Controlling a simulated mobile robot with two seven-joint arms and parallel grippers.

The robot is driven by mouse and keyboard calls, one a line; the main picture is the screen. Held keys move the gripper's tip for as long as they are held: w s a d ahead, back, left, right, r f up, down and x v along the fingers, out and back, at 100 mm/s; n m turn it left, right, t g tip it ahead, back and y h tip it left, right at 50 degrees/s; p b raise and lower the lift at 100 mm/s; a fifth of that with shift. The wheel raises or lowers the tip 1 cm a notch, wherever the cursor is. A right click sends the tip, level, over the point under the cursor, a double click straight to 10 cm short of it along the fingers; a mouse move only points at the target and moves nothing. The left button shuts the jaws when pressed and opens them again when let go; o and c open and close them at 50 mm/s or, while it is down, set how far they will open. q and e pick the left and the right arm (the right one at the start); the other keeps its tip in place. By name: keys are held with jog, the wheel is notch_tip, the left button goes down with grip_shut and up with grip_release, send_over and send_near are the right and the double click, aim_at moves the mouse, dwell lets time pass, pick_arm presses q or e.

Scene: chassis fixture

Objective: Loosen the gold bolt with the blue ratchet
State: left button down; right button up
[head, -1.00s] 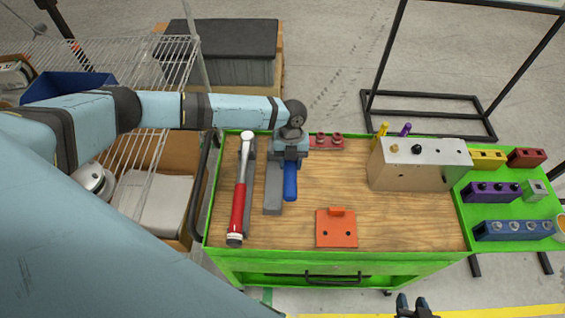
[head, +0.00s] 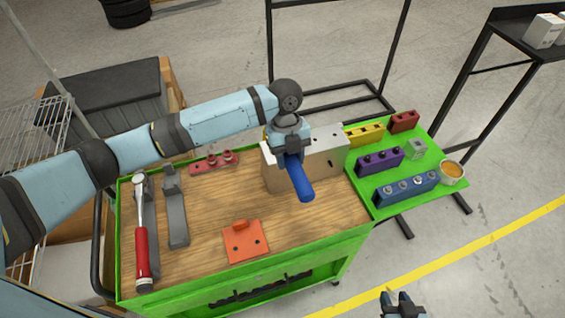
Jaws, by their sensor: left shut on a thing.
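My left gripper (head: 291,148) is shut on the blue ratchet (head: 300,182), whose blue handle points down toward the front of the cart. It holds the ratchet in front of the left part of the silver chassis block (head: 322,158). The gold bolt is not visible now; my gripper and wrist cover that part of the block. I cannot tell whether the ratchet touches the bolt. My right gripper (head: 401,300) is low at the bottom edge, off the cart, with its fingers apart and empty.
A red-handled ratchet (head: 142,245) lies in a holder at the left of the wooden top, beside an empty grey holder (head: 176,212). An orange bracket (head: 246,243) sits at the front, a pink fixture (head: 213,164) behind. Coloured blocks, including a purple one (head: 380,161), stand on the green side shelf.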

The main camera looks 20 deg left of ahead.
pick_arm(q)
jog(key=shift+w+d+r, duration=0.1)
jog(key=shift+d+r, duration=0.15)
jog(key=shift+a+f, duration=0.1)
jog(key=shift+f, duration=1.2)
notch_tip(320, 180, down, 4)
jog(key=b, duration=0.3)
jog(key=shift+b, duration=0.35)
jog(key=shift+f, duration=0.1)
